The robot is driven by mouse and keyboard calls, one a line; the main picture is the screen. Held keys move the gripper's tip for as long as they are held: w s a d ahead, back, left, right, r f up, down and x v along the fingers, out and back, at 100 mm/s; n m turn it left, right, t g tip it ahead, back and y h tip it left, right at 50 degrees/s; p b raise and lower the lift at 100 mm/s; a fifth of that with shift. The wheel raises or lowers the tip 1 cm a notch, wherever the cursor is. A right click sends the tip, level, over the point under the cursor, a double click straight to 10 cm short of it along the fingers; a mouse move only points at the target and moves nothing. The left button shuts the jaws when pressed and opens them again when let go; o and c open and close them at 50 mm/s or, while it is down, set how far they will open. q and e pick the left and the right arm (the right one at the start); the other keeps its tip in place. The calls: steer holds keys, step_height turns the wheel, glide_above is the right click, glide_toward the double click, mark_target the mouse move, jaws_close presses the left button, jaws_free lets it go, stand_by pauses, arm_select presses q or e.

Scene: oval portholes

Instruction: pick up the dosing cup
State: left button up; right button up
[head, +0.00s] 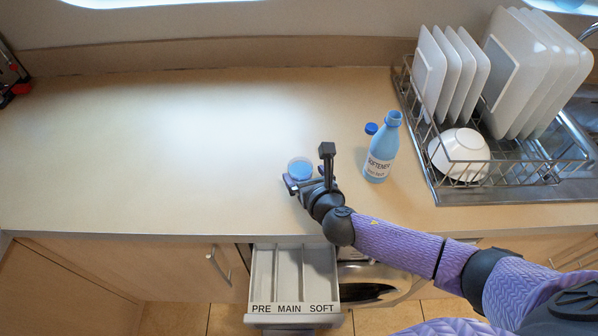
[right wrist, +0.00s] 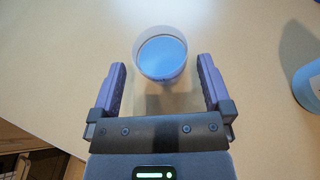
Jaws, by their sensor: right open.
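The dosing cup (head: 300,167) is a small clear cup with blue liquid in it, upright on the counter. It also shows in the right wrist view (right wrist: 162,55). My right gripper (head: 302,183) is open and low over the counter, with the cup just ahead. In the right wrist view the fingertips (right wrist: 162,68) stand on either side of the cup's near part, with gaps showing; the cup is not gripped. My left gripper is not in view.
A blue softener bottle (head: 381,150) stands open to the right, its blue cap (head: 371,128) beside it. A dish rack (head: 440,188) with plates and a bowl (head: 462,154) is farther right. The drawer marked PRE, MAIN, SOFT (head: 292,280) is open below. Counter left is clear.

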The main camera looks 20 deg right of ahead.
mark_target(297, 163)
steer(key=b+x, duration=0.1)
steer(key=x, duration=0.2)
steer(key=shift+w+f, duration=0.25)
steer(key=shift+f, duration=0.1)
steer(key=shift+w+a+b, duration=0.1)
steer(key=shift+w+b, duration=0.2)
steer(key=shift+w, duration=0.05)
steer(key=shift+c, duration=0.7)
steer(key=c, duration=1)
steer(key=shift+o, duration=0.2)
steer(key=shift+r, duration=0.1)
